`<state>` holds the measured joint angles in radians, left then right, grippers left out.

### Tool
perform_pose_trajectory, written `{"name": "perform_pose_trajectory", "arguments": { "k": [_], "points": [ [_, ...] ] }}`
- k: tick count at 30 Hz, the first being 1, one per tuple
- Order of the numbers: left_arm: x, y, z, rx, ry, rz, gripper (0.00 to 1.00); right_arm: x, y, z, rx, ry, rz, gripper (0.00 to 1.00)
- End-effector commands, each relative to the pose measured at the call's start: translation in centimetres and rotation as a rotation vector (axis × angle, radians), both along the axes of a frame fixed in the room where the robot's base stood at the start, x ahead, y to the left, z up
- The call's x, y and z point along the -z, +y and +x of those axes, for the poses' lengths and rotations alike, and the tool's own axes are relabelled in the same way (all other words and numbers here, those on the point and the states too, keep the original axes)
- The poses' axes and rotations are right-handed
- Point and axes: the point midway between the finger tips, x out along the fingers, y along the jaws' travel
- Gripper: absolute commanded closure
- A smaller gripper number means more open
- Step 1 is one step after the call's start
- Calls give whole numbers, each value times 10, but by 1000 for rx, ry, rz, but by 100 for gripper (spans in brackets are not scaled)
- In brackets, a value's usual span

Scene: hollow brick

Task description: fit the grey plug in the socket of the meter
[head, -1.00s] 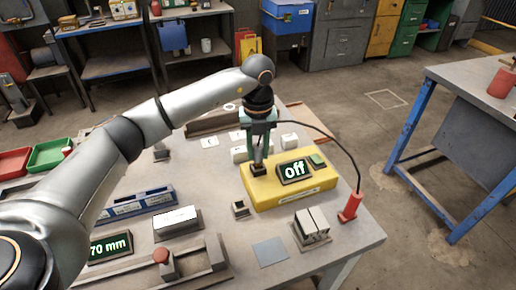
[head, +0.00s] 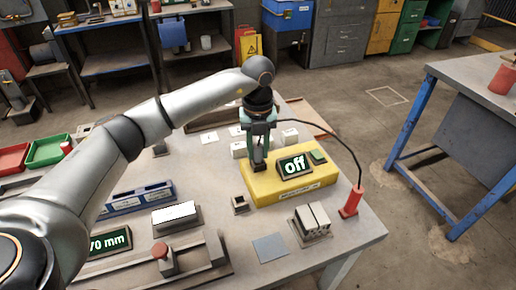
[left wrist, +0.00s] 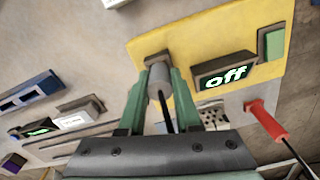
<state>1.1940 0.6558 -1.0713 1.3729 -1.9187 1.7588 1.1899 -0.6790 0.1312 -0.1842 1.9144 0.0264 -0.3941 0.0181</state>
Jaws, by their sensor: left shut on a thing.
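The yellow meter (head: 285,185) lies on the table, its display (head: 294,166) reading "off"; it also shows in the left wrist view (left wrist: 205,40). Its dark socket (left wrist: 150,57) is at the left end of the meter, mostly hidden behind the plug. My left gripper (head: 260,157) is over that end, fingers pointing down, shut on the grey plug (left wrist: 160,78). The plug's tip is at the socket; I cannot tell how deep it sits. A black cable (head: 318,126) runs from the plug to a red handle (head: 351,202). My right gripper is out of view.
A green button (head: 319,156) sits beside the display. A small dark-topped block (head: 240,204), a double grey switch block (head: 311,222) and a flat blue-grey pad (head: 269,248) lie in front of the meter. White blocks (head: 289,137) stand behind it.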

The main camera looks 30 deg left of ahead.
Motion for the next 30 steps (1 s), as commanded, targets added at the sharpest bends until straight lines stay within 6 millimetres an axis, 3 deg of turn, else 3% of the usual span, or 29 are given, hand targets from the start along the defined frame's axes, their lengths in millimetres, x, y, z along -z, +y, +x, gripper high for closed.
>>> {"name": "perform_pose_trajectory", "arguments": {
  "k": [5, 6, 15, 24, 30],
  "points": [
    [0, 0, 0, 0, 0, 0, 100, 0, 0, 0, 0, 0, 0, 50],
    [0, 0, 0, 0, 0, 0, 65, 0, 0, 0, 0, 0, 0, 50],
    [0, 0, 0, 0, 0, 0, 33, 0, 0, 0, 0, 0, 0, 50],
    [-3, 0, 0, 0, -1, 1, 33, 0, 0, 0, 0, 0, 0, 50],
    [-31, 0, 1, 0, -5, 0, 33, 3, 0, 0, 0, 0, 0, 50]
  ]
}}
